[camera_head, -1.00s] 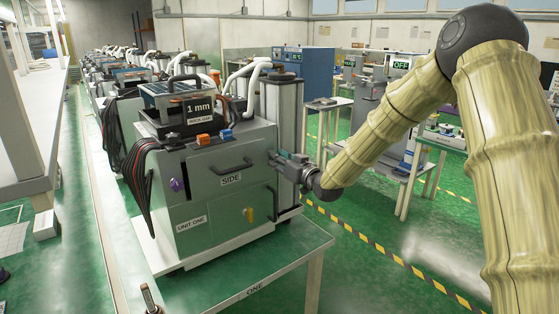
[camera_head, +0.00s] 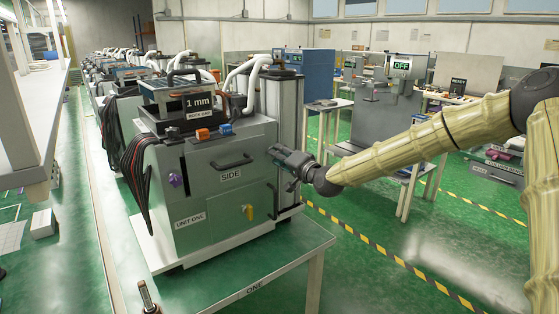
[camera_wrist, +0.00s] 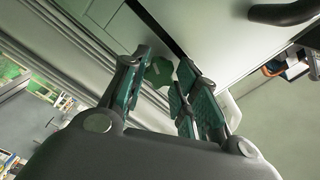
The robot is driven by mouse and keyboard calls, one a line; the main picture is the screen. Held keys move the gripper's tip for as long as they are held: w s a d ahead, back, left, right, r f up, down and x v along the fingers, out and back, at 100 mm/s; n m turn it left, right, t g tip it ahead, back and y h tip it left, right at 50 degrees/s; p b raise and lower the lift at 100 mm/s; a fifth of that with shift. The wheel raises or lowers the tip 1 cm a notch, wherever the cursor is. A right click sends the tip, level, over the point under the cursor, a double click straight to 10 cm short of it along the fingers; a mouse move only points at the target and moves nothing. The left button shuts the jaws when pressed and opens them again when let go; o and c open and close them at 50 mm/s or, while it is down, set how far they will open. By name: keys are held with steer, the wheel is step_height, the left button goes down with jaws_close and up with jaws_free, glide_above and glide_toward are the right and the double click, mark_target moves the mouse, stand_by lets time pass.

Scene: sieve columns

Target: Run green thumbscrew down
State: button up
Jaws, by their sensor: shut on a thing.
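The green thumbscrew (camera_wrist: 158,72) sits on the side of the grey unit marked UNIT ONE, by a dark vertical gap in its face. My gripper (camera_wrist: 163,80) has its green-padded fingers on both sides of the thumbscrew and is shut on it. In the head view my gripper (camera_head: 276,152) reaches the right edge of the unit (camera_head: 210,185) from the right. There the thumbscrew is hidden behind the fingers.
The unit has a black handle (camera_head: 231,162) marked SIDE, a yellow knob (camera_head: 248,212) and a purple knob (camera_head: 176,180). It stands on a white table (camera_head: 285,262). Grey columns (camera_head: 287,100) rise behind my gripper.

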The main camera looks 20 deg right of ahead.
steer(key=shift+d+r+m+b, duration=0.1)
steer(key=shift+m+b, duration=6.5)
steer(key=shift+m, duration=0.6)
steer(key=shift+d+m+b, duration=0.1)
steer(key=shift+m+b, duration=6.45)
steer(key=shift+m, duration=0.65)
steer(key=o, duration=1)
